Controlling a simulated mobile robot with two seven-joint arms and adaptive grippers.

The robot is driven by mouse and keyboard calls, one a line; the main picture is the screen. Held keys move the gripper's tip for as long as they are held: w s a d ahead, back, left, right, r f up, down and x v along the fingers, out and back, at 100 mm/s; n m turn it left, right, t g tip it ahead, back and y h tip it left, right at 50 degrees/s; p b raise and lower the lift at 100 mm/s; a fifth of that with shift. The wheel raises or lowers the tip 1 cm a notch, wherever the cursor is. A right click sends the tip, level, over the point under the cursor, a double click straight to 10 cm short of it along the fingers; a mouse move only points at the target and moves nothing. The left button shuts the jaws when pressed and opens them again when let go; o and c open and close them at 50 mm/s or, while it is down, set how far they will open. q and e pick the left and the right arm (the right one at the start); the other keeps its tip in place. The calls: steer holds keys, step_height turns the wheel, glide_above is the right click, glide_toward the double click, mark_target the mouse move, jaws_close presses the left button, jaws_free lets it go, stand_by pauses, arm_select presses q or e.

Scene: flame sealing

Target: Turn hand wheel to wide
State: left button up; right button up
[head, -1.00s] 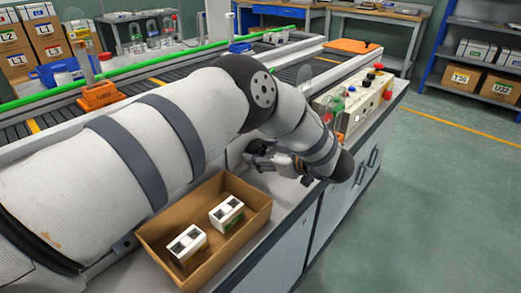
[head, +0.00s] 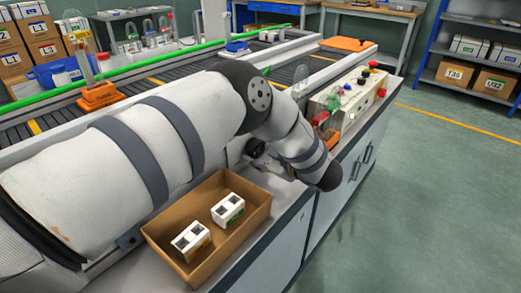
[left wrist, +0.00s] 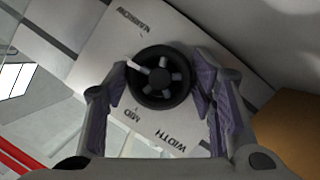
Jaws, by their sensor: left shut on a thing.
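The black hand wheel (left wrist: 160,77) is on a pale panel in the left wrist view, with a white pointer mark toward the left of the picture. Printed words NARROW, MID and WIDTH are around it; the pointer lies between NARROW and MID. My left gripper (left wrist: 162,76) has one finger on each side of the wheel and is shut on its rim. In the head view my left gripper (head: 268,163) is small and partly hidden by its wrist, beside a dark round knob (head: 255,147) that looks like the wheel. My right gripper is not in view.
A cardboard box (head: 262,214) with two white-topped parts stands close below my left arm. A control box (head: 350,100) with buttons is to the right on the bench. A conveyor (head: 200,90) with an orange fixture (head: 98,97) runs behind the arm.

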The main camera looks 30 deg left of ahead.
arm_select(q)
steer(key=o, duration=1.1)
steer(key=v, duration=1.2)
